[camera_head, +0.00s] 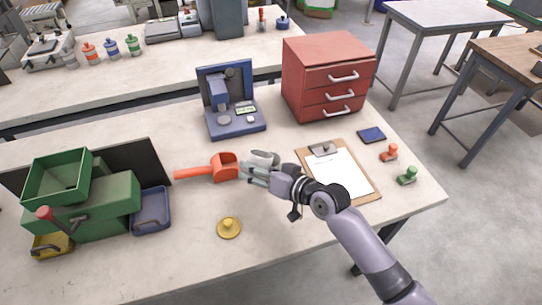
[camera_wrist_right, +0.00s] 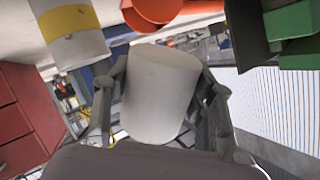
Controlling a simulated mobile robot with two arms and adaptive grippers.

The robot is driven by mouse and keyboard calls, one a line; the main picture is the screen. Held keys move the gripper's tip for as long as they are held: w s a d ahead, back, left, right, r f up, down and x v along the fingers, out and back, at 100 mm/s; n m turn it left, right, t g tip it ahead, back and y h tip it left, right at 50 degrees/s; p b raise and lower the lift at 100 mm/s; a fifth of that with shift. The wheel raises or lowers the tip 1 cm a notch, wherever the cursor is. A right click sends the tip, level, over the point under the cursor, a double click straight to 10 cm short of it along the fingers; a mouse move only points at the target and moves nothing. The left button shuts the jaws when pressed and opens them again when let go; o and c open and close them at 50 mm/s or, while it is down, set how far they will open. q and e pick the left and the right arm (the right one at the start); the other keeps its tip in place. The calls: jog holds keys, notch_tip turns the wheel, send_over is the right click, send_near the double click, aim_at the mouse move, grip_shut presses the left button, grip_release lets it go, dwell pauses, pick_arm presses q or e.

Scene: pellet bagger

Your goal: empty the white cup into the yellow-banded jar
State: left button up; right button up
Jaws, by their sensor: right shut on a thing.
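The white cup (camera_wrist_right: 160,92) is between the two fingers of my right gripper (camera_wrist_right: 158,100), which is shut on it. In the head view the right gripper (camera_head: 256,174) is over the middle of the table, and a pale patch of the cup (camera_head: 262,157) shows beside the fingers. The cup's exact tilt and its contents cannot be told. The white jar with the yellow band (camera_wrist_right: 72,32) shows at the upper left of the wrist view, close to the cup but apart in the picture. I cannot make out the jar in the head view. My left gripper is not in view.
An orange scoop (camera_head: 222,166) lies just left of the gripper. A blue machine (camera_head: 232,105) and red drawers (camera_head: 325,78) stand behind. A clipboard (camera_head: 340,172) lies to the right, a yellow knobbed disc (camera_head: 229,228) in front, green bins (camera_head: 105,200) at left. The front right tabletop is clear.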

jog(key=shift+w+d+r+m+g, duration=0.1)
jog(key=shift+w+r+m+g, duration=0.2)
jog(key=shift+w+r+m, duration=0.1)
jog(key=shift+r+m+p, duration=0.4)
jog(key=shift+r+p, duration=0.05)
jog(key=shift+p, duration=0.2)
jog(key=shift+f+g, duration=0.3)
jog(key=shift+g, duration=0.1)
jog(key=shift+w+d+f+m+g, duration=0.15)
jog(key=shift+m+g, duration=0.15)
jog(key=shift+m, duration=0.2)
jog(key=shift+s+f+m+g+y+b, duration=0.2)
jog(key=shift+f+m+g+y+b, duration=0.15)
jog(key=shift+m, duration=0.25)
jog(key=shift+w, duration=0.1)
jog(key=shift+f, duration=0.1)
jog(key=shift+a+g, duration=0.2)
jog(key=shift+g, duration=0.05)
jog(key=shift+d+f+m+y, duration=0.15)
jog(key=shift+m+y, duration=0.1)
jog(key=shift+m, duration=0.15)
